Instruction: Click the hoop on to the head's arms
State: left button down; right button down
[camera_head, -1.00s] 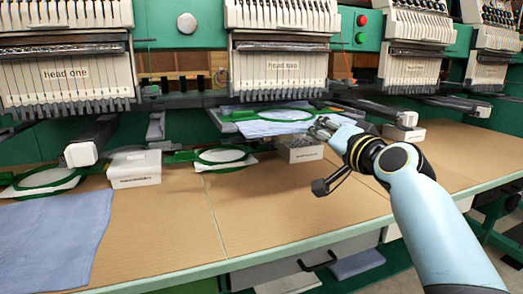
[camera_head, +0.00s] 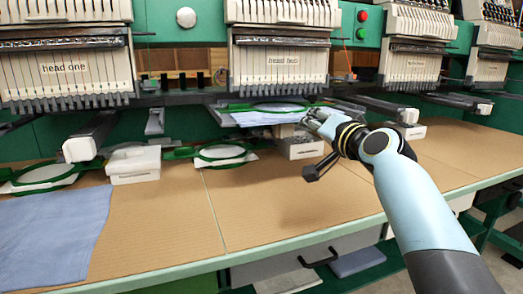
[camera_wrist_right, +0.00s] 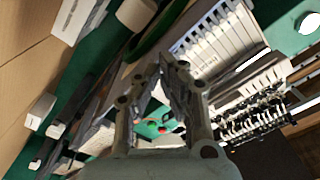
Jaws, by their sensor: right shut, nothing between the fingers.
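The green hoop (camera_head: 240,108) lies under the needles of head two (camera_head: 283,58), with pale blue cloth (camera_head: 262,118) across it. It appears level on the dark arms of the head; whether its brackets are clicked in I cannot tell. My right gripper (camera_head: 313,122) is at the hoop's right front side, shut and empty. Whether it touches the hoop is unclear. In the right wrist view the shut fingers (camera_wrist_right: 174,62) are in the middle, with a green curved rim (camera_wrist_right: 154,36) just beyond them. My left gripper is not in view.
A white box (camera_head: 298,148) stands just below my right gripper. Spare green hoops (camera_head: 222,153) and another white box (camera_head: 134,165) are to the left. Blue cloth (camera_head: 55,235) covers the table's left front. The tabletop's middle (camera_head: 270,205) is clear.

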jog(key=p+v, duration=0.2)
jog(key=v, duration=0.4)
jog(key=shift+s, duration=0.2)
